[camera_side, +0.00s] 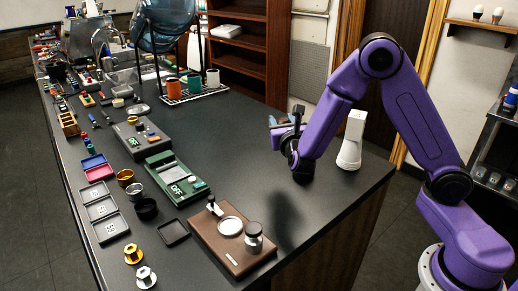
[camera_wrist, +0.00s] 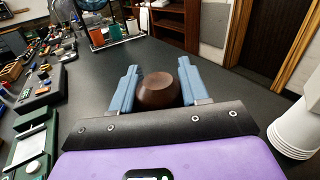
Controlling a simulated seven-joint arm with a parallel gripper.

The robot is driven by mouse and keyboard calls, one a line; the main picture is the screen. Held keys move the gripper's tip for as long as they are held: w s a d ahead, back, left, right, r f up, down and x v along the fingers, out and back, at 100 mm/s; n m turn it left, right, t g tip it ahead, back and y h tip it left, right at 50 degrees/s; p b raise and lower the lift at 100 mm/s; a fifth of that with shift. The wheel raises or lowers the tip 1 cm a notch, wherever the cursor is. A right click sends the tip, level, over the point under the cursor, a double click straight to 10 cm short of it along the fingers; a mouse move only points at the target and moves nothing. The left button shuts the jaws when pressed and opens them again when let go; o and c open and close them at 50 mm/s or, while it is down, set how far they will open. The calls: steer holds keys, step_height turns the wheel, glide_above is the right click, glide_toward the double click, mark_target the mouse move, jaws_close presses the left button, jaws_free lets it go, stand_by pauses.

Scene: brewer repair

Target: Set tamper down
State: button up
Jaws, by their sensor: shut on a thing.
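In the wrist view, a round, dark brown knob, which looks like the tamper's handle (camera_wrist: 160,91), sits between the two blue fingers of my gripper (camera_wrist: 158,70). The fingers are shut on it from both sides. The lower part of the tamper is hidden. In the side view, my gripper (camera_side: 281,122) is over the right rear part of the black counter (camera_side: 235,133), well apart from the brown tamping station (camera_side: 208,246). The held tamper is hard to make out there, and whether it touches the counter I cannot tell.
A white grinder-like device (camera_side: 350,142) stands right of my gripper. The brown station carries a silver dark-topped piece (camera_side: 254,238). Green (camera_side: 177,180) and dark grey (camera_side: 140,138) scales, cups and trays line the left side. Cups stand on a rack (camera_side: 190,94). The counter's middle is clear.

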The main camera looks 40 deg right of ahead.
steer(key=w+f, duration=0.2)
steer(key=w, duration=0.1)
steer(key=w+f, duration=0.6)
steer(key=w, duration=0.1)
steer(key=shift+w+d, duration=0.1)
steer(key=shift+d, duration=0.1)
steer(key=shift+w+f, duration=0.15)
steer(key=shift+f, duration=1.5)
steer(key=shift+f, duration=0.2)
steer(key=o, duration=1.3)
steer(key=shift+r, duration=0.1)
